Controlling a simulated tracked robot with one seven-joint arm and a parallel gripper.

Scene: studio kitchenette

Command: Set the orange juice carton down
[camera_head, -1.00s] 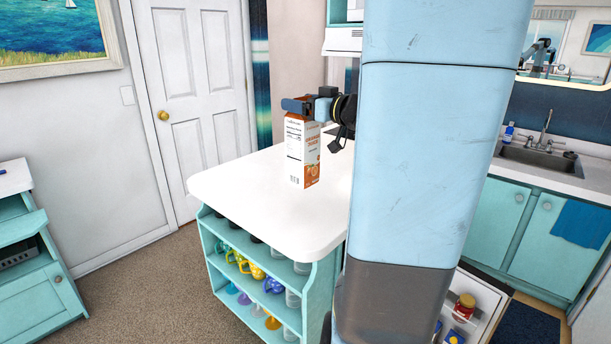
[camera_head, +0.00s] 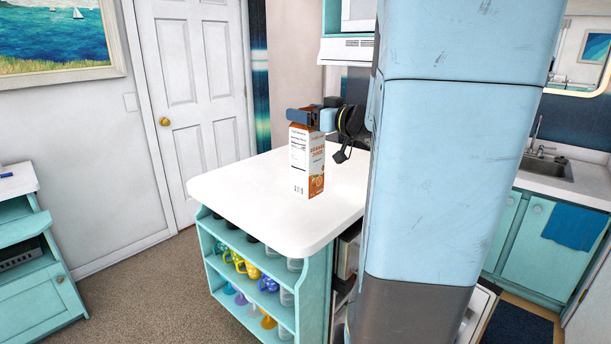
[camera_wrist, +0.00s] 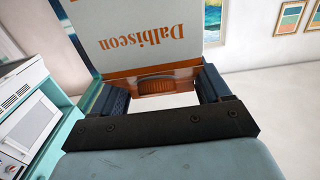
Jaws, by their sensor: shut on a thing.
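The orange juice carton (camera_head: 306,163) is white and orange and stands upright at the white countertop (camera_head: 240,187) of the island. Its base looks level with the top, but I cannot tell whether it touches. My gripper (camera_head: 304,117) is shut on the carton's upper part from the right side. In the wrist view, the two dark fingers of my gripper (camera_wrist: 165,91) press on either side of the carton (camera_wrist: 150,48), which shows large "Dalbiscon" lettering. The carton's far side is hidden.
The countertop around the carton is clear at the left and front. Shelves below hold several colored mugs (camera_head: 250,270) and glasses. My arm's large blue link hides the right part of the counter. A sink (camera_head: 547,168) is at the right, a small cabinet (camera_head: 32,262) at the left.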

